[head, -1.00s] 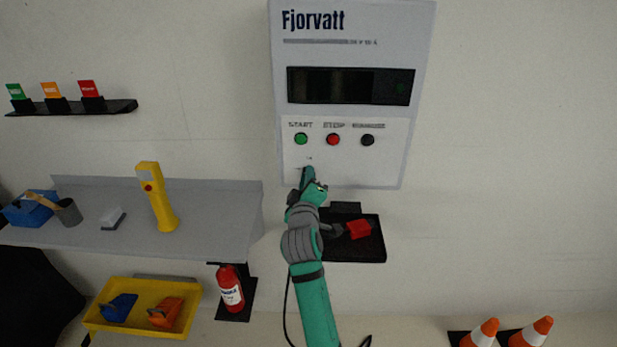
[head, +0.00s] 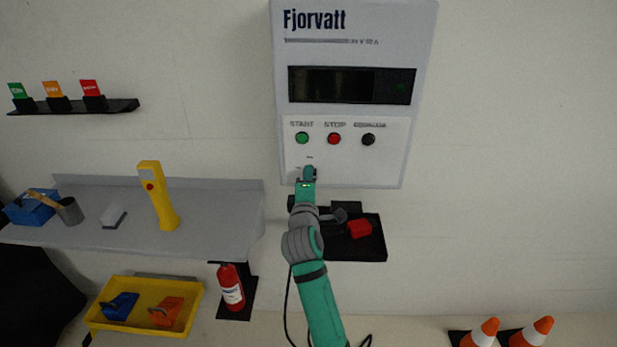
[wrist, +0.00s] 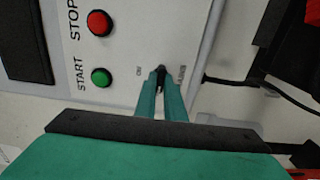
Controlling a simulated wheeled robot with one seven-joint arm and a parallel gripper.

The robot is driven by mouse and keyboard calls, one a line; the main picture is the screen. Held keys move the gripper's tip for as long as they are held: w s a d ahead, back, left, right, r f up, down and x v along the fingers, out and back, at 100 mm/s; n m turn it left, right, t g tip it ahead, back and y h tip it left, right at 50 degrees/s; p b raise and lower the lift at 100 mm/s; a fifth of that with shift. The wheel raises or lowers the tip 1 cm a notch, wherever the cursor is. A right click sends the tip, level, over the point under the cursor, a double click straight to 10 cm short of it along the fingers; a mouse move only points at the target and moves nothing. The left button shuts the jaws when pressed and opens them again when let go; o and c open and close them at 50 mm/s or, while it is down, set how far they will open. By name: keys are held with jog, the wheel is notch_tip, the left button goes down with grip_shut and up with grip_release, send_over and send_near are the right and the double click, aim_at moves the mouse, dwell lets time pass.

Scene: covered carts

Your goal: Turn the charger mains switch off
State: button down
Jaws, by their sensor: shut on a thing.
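The white Fjorvatt charger (head: 350,55) hangs on the wall. Its black mains switch (wrist: 161,70) shows in the wrist view between the small printed labels on the lower part of the panel. My gripper (head: 308,170) is at the lower left of the charger face, below the green START button (head: 302,138). In the wrist view my gripper (wrist: 162,76) has its two green fingers shut on the dark switch lever. The fingers hide part of the lever, so its exact position is hard to tell. In the head view my gripper covers the switch.
The red STOP button (head: 334,139) and a black button (head: 368,139) sit beside START. A black shelf (head: 370,247) with a red connector (head: 359,228) is below the charger. A grey shelf (head: 220,215) with a yellow handheld device (head: 160,198) stands left.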

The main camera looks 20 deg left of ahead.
dwell(0.3)
jog(key=c, duration=1.8)
grip_release()
jog(key=shift+c, duration=0.2)
jog(key=shift+s, duration=0.1)
jog(key=v, duration=1)
jog(key=shift+s, duration=0.35)
